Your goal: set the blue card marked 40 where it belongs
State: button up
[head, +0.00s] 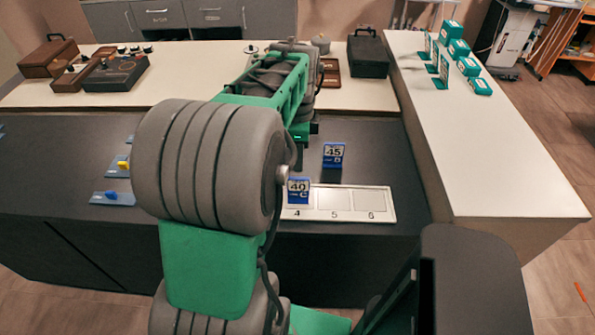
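The blue card marked 40, with a C below it (298,190), stands upright at the slot labelled 4 of a white strip (350,217). I cannot tell whether it is fully seated. Slots 5 and 6, to its right, are empty. The strip's left part is hidden behind my arm. A second blue card, marked 45 with a B (333,156), stands on the dark table behind the strip. The end of my arm, with my gripper (298,155), is above and behind card 40. Its fingers are mostly hidden by my arm, and no grip on the card shows.
Blue holders with small pieces, one yellow (123,165) and one blue (112,196), lie left of my arm. A white counter (490,160) on the right bears several green boxes. A black case (367,55) and brown cases stand on the back counter.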

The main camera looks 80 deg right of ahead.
jog(key=shift+r, duration=0.25)
jog(key=shift+w+a+r, duration=0.1)
jog(key=shift+w, duration=0.2)
jog(key=w+a+n+t+h, duration=0.1)
jog(key=w+a+n, duration=0.6)
jog(key=w, duration=0.3)
jog(key=w+a+n, duration=0.7)
jog(key=w+a, duration=0.1)
jog(key=w, duration=0.3)
jog(key=w+a+n+t, duration=0.1)
jog(key=w+a+n, duration=0.1)
jog(key=a+n, duration=0.7)
jog(key=w+a+f+n+t+y, duration=0.1)
jog(key=a+n, duration=0.9)
jog(key=a, duration=0.7)
jog(key=shift+w+a+n, duration=0.25)
jog(key=shift+w+n, duration=0.05)
jog(key=shift+w, duration=0.1)
jog(key=shift+f, duration=0.15)
